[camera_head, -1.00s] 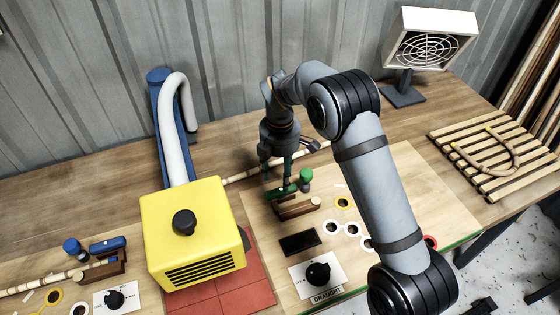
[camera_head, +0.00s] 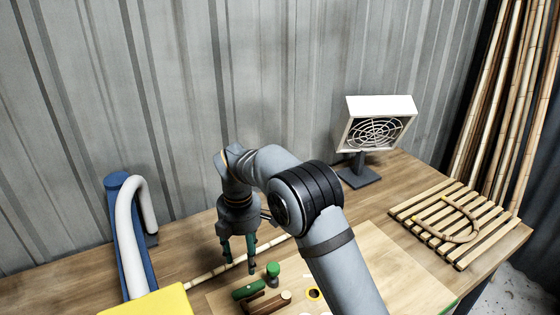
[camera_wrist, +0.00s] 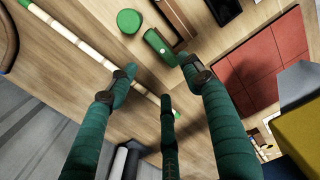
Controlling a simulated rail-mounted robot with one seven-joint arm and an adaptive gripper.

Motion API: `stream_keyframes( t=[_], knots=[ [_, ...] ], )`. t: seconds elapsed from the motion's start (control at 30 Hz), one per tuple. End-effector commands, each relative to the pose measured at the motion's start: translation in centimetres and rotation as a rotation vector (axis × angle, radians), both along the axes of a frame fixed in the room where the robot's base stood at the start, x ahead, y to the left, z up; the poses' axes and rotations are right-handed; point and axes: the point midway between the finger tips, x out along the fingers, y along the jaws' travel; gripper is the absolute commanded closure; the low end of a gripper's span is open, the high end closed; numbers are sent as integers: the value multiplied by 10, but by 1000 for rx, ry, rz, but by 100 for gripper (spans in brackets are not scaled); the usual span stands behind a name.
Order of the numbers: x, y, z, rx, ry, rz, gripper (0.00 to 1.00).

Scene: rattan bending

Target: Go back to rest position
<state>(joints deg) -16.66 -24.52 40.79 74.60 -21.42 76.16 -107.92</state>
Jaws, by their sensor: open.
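My gripper (camera_head: 238,270) is open and empty, its green fingers pointing down above the workbench. In the wrist view my gripper (camera_wrist: 155,85) shows its fingers spread apart with nothing between them. A rattan pole (camera_head: 212,272) lies on the bench behind and below the fingers.
A yellow box (camera_head: 150,303) with a white hose (camera_head: 135,250) and blue post stands left. A white fan (camera_head: 375,130) stands at the back right. A slatted rack (camera_head: 440,240) holds a bent rattan piece (camera_head: 447,222). Tall poles lean at the far right. The bench between fan and gripper is clear.

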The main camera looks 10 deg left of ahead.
Motion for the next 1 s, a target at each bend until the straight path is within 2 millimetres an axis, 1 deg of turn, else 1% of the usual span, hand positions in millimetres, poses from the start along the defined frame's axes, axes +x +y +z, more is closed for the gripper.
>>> stream_keyframes(
  t=[0.17,0.5,0.7,0.87,1.0],
  knots=[
    [0,-1,-16,-2,2,0,50],
    [-1,-1,-82,-4,5,-1,50],
    [0,-1,-110,-2,2,-1,50],
    [0,0,-121,-1,1,-2,50],
    [0,0,-120,0,0,-26,50]
  ],
)
